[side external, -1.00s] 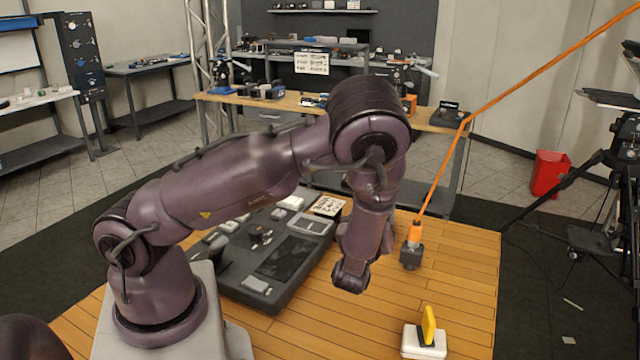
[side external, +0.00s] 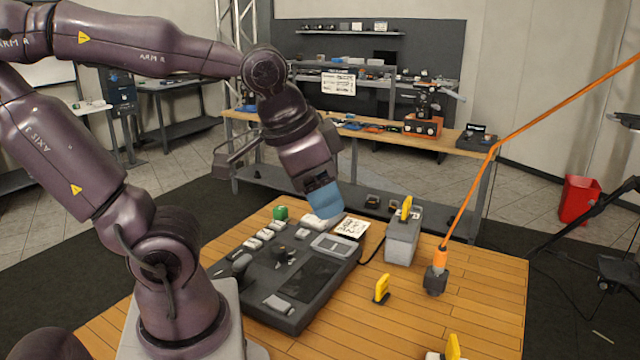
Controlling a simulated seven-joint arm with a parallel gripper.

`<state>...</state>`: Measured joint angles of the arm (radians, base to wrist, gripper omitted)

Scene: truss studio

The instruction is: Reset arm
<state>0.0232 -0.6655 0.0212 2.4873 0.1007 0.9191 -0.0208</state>
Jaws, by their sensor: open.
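My arm, purple-grey, rises from its base at the lower left and reaches across the upper left in the side view.
A dark console (side external: 338,290) lies on the wooden table (side external: 480,290). To its right stand a grey box (side external: 403,243) with a yellow piece, a small yellow piece (side external: 382,289) and an orange-cabled plug (side external: 436,277). Another yellow piece (side external: 453,347) is at the front edge. The right tabletop has free room.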

